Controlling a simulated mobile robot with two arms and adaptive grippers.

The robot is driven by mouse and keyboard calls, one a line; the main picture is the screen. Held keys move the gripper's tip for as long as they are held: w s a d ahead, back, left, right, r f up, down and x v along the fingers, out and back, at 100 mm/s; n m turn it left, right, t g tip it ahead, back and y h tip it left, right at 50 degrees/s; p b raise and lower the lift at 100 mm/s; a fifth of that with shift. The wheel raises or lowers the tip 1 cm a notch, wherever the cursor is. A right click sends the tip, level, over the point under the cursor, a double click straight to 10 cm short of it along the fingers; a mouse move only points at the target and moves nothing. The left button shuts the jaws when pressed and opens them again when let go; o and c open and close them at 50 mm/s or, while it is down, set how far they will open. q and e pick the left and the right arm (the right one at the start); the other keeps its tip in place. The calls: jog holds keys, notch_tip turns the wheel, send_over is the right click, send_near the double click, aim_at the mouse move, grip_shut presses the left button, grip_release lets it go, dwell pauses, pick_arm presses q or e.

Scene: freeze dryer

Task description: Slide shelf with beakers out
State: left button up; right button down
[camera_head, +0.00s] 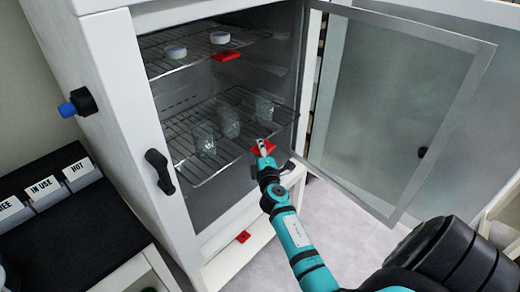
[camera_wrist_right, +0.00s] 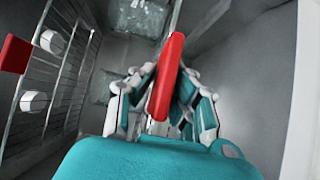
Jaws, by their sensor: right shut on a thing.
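The lower wire shelf (camera_head: 180,147) is inside the open freeze dryer and sticks out a little past its front. Several clear glass beakers (camera_head: 229,122) stand on it. A red tab handle (camera_head: 267,148) is at the shelf's front edge. My right gripper (camera_head: 262,150) is at this tab. In the right wrist view the red tab (camera_wrist_right: 167,75) lies between the fingers of my right gripper (camera_wrist_right: 160,95), which are shut on it. Blurred glass beakers (camera_wrist_right: 138,18) show beyond it. My left gripper is not in view.
An upper wire shelf (camera_head: 195,60) holds two white round dishes (camera_head: 175,51) and has its own red tab (camera_head: 226,56). The glass door (camera_head: 395,110) stands open at the right. A black counter (camera_head: 60,215) with label blocks (camera_head: 45,188) is at the left.

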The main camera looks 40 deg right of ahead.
jog(key=c, duration=1.3)
grip_release()
jog(key=v, duration=1.2)
